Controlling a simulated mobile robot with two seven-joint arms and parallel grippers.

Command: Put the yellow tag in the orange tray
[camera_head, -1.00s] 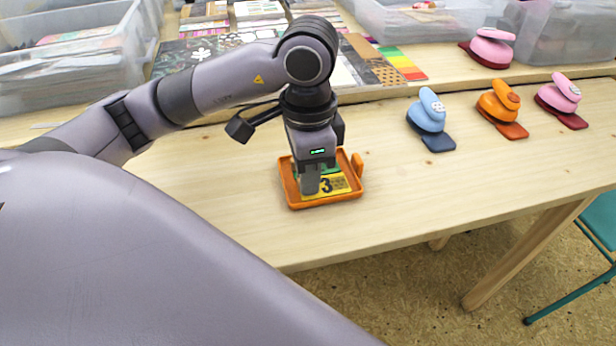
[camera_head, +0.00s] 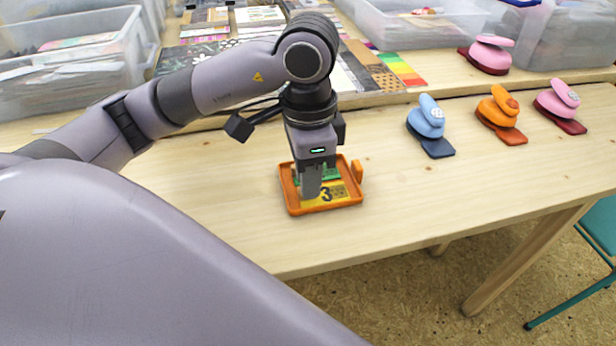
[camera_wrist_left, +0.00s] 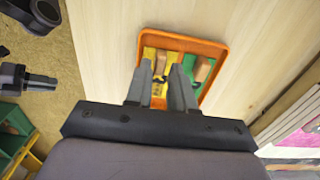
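The orange tray (camera_head: 350,203) stands on the table; it also shows in the left wrist view (camera_wrist_left: 226,58). The yellow tag (camera_head: 338,190), marked with a 3, lies inside it, partly hidden by my fingers. In the left wrist view the yellow tag (camera_wrist_left: 151,52) lies in the left part of the tray, with a small wooden piece (camera_wrist_left: 161,62) on it. My left gripper (camera_head: 311,196) reaches down into the tray. Its fingers (camera_wrist_left: 163,70) are apart on either side of the wooden piece, with gaps showing. My right gripper cannot be made out for certain.
A green tag (camera_wrist_left: 212,64) with its own wooden piece lies beside the yellow one in the tray. Blue (camera_head: 428,122), orange (camera_head: 500,112) and pink (camera_head: 560,102) punches stand to the right. Clear bins (camera_head: 70,60) stand behind. The table around the tray is clear.

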